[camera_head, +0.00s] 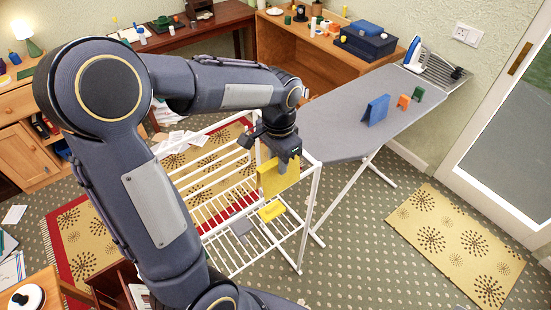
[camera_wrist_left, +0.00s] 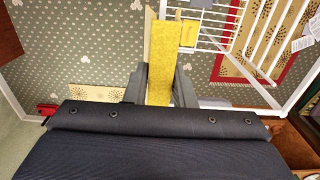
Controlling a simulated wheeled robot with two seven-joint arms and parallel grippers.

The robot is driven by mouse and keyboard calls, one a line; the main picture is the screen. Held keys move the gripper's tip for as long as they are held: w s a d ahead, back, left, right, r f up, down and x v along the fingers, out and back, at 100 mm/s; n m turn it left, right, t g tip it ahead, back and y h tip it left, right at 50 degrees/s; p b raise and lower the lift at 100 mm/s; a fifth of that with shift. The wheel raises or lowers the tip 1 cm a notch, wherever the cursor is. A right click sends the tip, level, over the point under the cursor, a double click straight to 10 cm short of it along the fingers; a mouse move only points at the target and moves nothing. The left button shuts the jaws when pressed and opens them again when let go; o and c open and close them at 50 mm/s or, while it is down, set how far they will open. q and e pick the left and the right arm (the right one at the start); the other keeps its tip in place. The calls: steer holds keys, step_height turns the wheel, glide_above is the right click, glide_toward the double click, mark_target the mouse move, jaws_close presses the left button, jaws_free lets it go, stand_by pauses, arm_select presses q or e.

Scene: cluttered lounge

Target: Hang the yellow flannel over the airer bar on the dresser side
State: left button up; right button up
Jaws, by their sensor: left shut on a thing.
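My left gripper (camera_head: 286,154) is shut on the yellow flannel (camera_head: 277,178), which hangs below the fingers at the right-hand end of the white airer (camera_head: 309,213). In the left wrist view the flannel (camera_wrist_left: 160,58) is a long yellow strip between the fingers (camera_wrist_left: 160,88), with the airer's white bars (camera_wrist_left: 262,45) beside it to the right. I cannot tell whether the flannel touches a bar. A second yellow piece (camera_head: 271,211) and a grey piece (camera_head: 241,227) lie low on the airer's rack. My left arm hides part of the airer. My right gripper is out of view.
An ironing board (camera_head: 345,130) with blue, orange and green pieces and an iron (camera_head: 414,54) stands right of the airer. A wooden cabinet (camera_head: 15,160) with a lamp is at the far left. A patterned mat (camera_head: 455,240) lies on open floor at right.

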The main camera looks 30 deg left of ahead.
mark_target(278, 189)
arm_select(q)
steer(key=shift+w, duration=0.15)
steer(key=shift+f, duration=0.1)
steer(key=shift+f+b, duration=4.75)
steer(key=shift+f, duration=1.2)
steer(key=o, duration=0.9)
